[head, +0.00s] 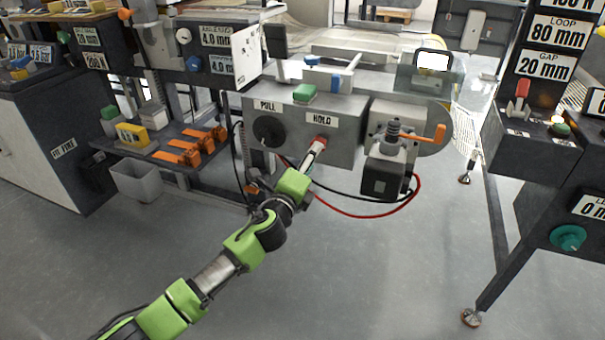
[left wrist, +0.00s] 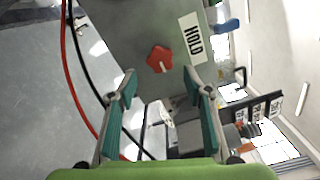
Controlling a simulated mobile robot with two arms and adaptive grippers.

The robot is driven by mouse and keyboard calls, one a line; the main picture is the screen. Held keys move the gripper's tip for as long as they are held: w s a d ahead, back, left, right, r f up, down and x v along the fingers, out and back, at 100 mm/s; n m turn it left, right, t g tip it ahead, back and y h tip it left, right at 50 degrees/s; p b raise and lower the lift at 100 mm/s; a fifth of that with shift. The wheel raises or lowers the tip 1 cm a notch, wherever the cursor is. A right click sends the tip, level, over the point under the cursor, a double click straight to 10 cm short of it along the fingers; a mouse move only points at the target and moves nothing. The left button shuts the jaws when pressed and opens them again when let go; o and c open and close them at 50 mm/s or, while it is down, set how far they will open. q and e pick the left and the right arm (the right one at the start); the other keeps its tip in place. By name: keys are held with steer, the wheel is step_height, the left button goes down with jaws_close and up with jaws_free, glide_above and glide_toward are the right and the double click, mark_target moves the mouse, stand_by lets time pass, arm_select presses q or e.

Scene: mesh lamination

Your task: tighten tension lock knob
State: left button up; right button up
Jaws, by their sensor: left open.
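A red star-shaped knob (left wrist: 159,59) with a white mark sits on the front of a grey box (head: 345,150), beside the HOLD label (left wrist: 193,38). In the head view the knob (head: 320,138) shows just past my left gripper (head: 315,153), partly hidden by it. In the left wrist view my left gripper (left wrist: 160,97) is open, with its teal-padded fingers wide apart. The knob lies ahead of the fingertips, between their lines, and the fingers do not appear to touch it. My right gripper is not in view.
A black round knob (head: 269,130) under the PULL label is left of the red knob. A dark motor unit (head: 384,175) with an orange handle (head: 427,134) stands to the right. Red and black cables (head: 385,212) hang below the box. Floor in front is clear.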

arm_select(q)
steer(key=v, duration=0.6)
steer(key=shift+s+f, duration=0.15)
steer(key=shift+s, duration=0.05)
